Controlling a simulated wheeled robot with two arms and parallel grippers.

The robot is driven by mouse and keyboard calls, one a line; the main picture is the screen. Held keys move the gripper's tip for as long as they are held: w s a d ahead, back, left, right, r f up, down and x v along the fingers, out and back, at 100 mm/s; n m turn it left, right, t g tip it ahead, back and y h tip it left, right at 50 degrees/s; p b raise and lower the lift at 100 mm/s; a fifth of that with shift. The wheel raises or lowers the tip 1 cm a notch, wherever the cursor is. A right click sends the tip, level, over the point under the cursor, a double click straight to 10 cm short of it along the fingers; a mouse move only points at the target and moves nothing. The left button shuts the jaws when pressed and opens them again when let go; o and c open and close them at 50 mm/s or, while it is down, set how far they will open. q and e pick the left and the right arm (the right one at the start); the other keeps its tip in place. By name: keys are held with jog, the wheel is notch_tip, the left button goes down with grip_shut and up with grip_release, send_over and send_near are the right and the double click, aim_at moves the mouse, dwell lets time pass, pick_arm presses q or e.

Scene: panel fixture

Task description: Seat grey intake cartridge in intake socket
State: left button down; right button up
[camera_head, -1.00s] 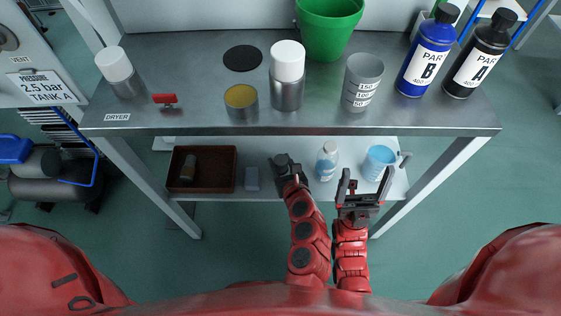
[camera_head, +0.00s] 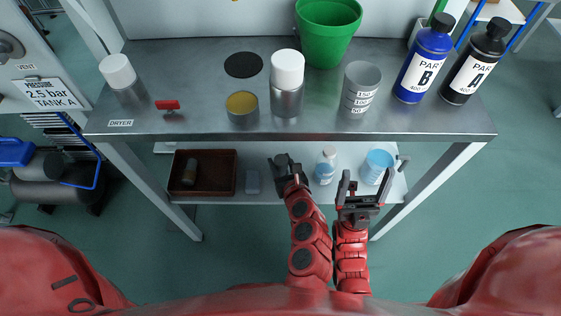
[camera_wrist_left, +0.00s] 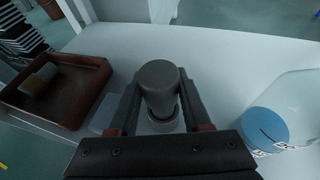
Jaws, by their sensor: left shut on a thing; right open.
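The grey intake cartridge (camera_wrist_left: 159,76), a dark grey cylinder, is between the two fingers of my left gripper (camera_wrist_left: 160,100) in the left wrist view. A paler ring shows at its near end, close above the white lower shelf. In the head view my left gripper (camera_head: 282,161) is over that shelf, left of a small blue-white bottle, and the cartridge there is small and dark. My right gripper (camera_head: 358,190) is open and empty, in front of the shelf's right part. I cannot make out the intake socket for certain in either view.
A brown tray (camera_head: 233,181) holding a brown-grey cylinder and a small grey-blue block (camera_head: 253,182) lie left of the left gripper. The bottle (camera_head: 325,166) and a blue jug (camera_head: 377,166) stand right. The steel bench top (camera_head: 200,107) overhangs the shelf, carrying cups and bottles.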

aim_at(280, 159)
pick_arm(q)
jog(key=shift+r+p, duration=0.55)
jog(key=shift+r, duration=0.4)
jog(key=shift+r+p, duration=1.6)
jog(key=shift+r, duration=0.95)
jog(key=c, duration=0.9)
grip_release()
jog(key=shift+f, duration=0.1)
grip_shut()
